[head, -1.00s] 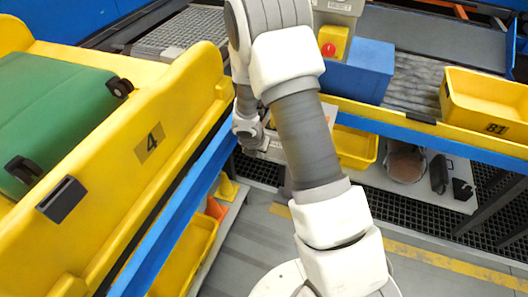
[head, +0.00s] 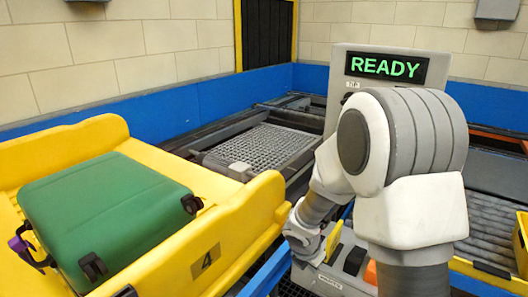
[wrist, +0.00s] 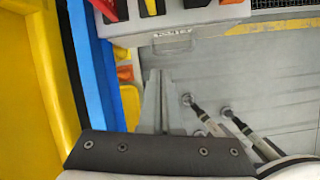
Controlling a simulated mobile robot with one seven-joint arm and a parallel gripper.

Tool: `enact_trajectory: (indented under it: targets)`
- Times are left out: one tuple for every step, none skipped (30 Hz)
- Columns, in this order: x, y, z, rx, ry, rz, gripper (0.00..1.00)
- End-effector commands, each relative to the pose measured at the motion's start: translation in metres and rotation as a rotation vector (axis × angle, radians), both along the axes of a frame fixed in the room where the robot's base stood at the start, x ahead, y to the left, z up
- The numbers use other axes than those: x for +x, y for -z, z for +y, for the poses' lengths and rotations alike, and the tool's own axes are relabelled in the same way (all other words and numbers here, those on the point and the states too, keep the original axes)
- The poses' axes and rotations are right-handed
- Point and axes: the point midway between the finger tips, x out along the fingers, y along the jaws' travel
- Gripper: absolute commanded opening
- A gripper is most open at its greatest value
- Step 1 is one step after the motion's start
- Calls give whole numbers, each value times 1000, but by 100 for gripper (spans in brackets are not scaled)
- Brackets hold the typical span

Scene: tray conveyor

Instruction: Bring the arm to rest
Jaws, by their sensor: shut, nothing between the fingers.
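My arm is folded in front of me on the right of the head view. My gripper (wrist: 158,85) shows in the wrist view as two thin grey fingers, closed together and empty. They point down over the grey floor, beside a blue rail (wrist: 95,60), with nothing touching them. In the head view my wrist hangs low near the middle, left of the big white arm joints. The fingertips cannot be made out there.
A green suitcase (head: 105,215) lies in a yellow tray (head: 235,215) marked 4 at the left. A grey panel (head: 325,280) with coloured parts is close to my wrist. A sign (head: 388,68) reads READY. A roller conveyor (head: 490,225) runs at the right.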

Motion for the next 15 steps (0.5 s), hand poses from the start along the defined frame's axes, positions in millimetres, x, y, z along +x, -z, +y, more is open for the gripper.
enact_trajectory:
  targets:
    - [-3,-27,-6,22,87,-41,0]
    - [-6,-40,-9,36,148,-64,0]
    - [-11,-58,-13,62,232,-96,0]
    - [-15,-70,-16,79,295,-116,0]
    - [-20,-82,-19,99,357,-138,0]
    - [-26,-97,-22,126,439,-166,0]
    - [-32,-108,-24,149,500,-187,0]
    - [-37,-119,-27,171,561,-207,0]
    - [-45,-134,-29,202,641,-234,0]
    - [-51,-144,-31,225,700,-252,0]
    - [-57,-153,-32,251,760,-271,0]
    - [-66,-166,-34,285,839,-294,0]
    - [-73,-175,-35,313,897,-310,0]
    - [-80,-184,-36,340,954,-326,0]
    - [-89,-195,-36,378,1029,-346,0]
